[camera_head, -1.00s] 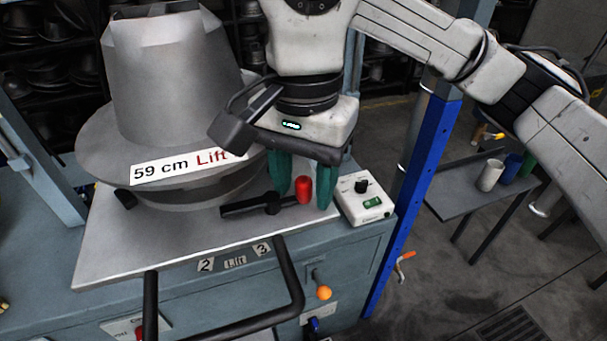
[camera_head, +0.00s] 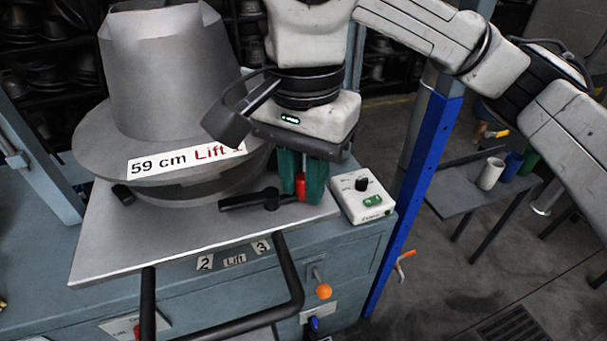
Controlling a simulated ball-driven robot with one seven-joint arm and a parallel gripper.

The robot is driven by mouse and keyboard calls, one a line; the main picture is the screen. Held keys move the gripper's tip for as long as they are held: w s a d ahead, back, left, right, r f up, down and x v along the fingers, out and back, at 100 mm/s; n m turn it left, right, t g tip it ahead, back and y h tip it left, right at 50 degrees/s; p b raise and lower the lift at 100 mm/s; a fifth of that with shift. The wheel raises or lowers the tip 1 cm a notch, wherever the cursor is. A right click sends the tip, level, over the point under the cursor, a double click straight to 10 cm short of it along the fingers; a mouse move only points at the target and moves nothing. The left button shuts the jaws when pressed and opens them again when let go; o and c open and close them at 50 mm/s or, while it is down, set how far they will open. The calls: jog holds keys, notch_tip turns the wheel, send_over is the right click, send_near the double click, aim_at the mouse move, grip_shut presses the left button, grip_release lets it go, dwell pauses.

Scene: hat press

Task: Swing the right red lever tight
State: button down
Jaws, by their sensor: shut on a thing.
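The right lever (camera_head: 250,200) is a black bar on a round pivot with a red knob (camera_head: 300,187) at its right end. It lies on the grey metal plate (camera_head: 130,250), just right of the hat mould's base. My gripper (camera_head: 302,190) points down over the lever's right end. Its green fingers are closed around the red knob, one on each side, and hide part of it. The grey hat-shaped mould (camera_head: 160,95) stands on the plate with a "59 cm Lift" label (camera_head: 185,160).
A white control box (camera_head: 362,196) with a black dial stands close right of my gripper. A blue post (camera_head: 412,190) rises beyond it. A black tubular handle (camera_head: 290,270) sticks out in front of the plate. A side table (camera_head: 465,190) with cups stands at the right.

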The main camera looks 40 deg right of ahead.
aim_at(296, 224)
jog(key=m+b, duration=0.1)
jog(key=s+m+b, duration=0.1)
jog(key=m+b, duration=0.1)
jog(key=shift+a+f, duration=0.2)
jog(key=m+b, duration=0.2)
jog(key=shift+s+a+m, duration=0.3)
jog(key=shift+a, duration=0.05)
jog(key=m, duration=0.1)
jog(key=m+b, duration=0.1)
jog(key=a+m+b, duration=0.1)
jog(key=shift+s+r, duration=0.15)
jog(key=shift+s, duration=0.15)
jog(key=shift+s+a+r+m+b, duration=0.1)
jog(key=shift+a+m+b, duration=0.2)
jog(key=shift+m, duration=0.5)
jog(key=shift+s+a+m+b, duration=0.15)
jog(key=shift+m+b, duration=0.2)
jog(key=shift+m, duration=0.45)
jog(key=shift+w, duration=0.1)
jog(key=c, duration=1)
grip_release()
jog(key=shift+r, duration=0.1)
